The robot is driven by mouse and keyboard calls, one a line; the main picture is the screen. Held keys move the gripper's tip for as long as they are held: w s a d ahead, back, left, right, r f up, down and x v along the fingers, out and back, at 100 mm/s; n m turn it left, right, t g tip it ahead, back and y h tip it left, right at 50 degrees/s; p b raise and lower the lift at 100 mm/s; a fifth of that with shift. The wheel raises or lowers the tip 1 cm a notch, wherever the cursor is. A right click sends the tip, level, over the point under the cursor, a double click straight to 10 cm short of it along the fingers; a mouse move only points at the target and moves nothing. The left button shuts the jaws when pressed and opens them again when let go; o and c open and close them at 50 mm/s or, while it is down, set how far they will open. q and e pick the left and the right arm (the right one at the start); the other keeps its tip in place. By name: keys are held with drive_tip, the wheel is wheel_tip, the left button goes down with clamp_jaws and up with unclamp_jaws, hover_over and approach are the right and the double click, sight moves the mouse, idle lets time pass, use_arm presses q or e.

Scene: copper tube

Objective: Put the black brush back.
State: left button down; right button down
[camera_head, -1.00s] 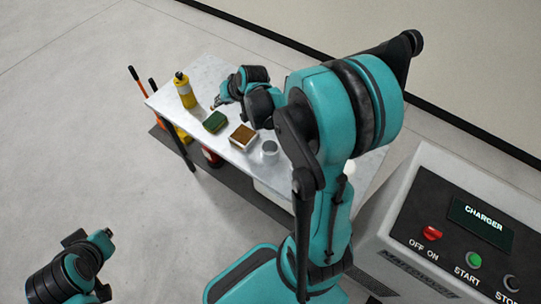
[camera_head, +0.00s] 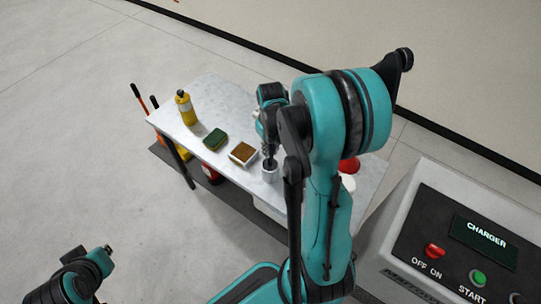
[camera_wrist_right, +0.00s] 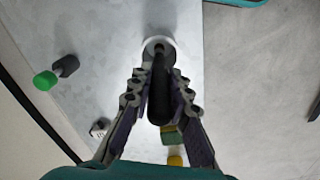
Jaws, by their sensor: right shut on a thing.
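The black brush (camera_wrist_right: 160,85) shows in the right wrist view as a long dark handle between the two fingers of my right gripper (camera_wrist_right: 160,75). The gripper is shut on it. The brush's far end lies over the mouth of a round light cup (camera_wrist_right: 171,44); I cannot tell how deep it reaches in. In the head view the cup (camera_head: 270,176) stands on the table below my right gripper (camera_head: 269,150), which is partly hidden by my arm. My left gripper (camera_head: 107,250) is at the lower left, away from the table, and its fingers are unclear.
The grey table (camera_head: 215,95) carries a yellow bottle (camera_head: 187,110), a green sponge (camera_head: 215,139) and a brown-topped block (camera_head: 243,153) left of the cup. A red item (camera_head: 349,165) is to the right, beyond my arm. A charger box (camera_head: 450,240) stands at the right.

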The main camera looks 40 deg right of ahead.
wheel_tip(320, 180, down, 3)
drive_tip(key=shift+w+r+b, duration=0.1)
drive_tip(key=shift+r+b, duration=0.1)
drive_tip(key=shift+b, duration=0.1)
drive_tip(key=shift+r, duration=0.1)
drive_tip(key=c, duration=1.4)
unclamp_jaws()
drive_tip(key=shift+c, duration=0.2)
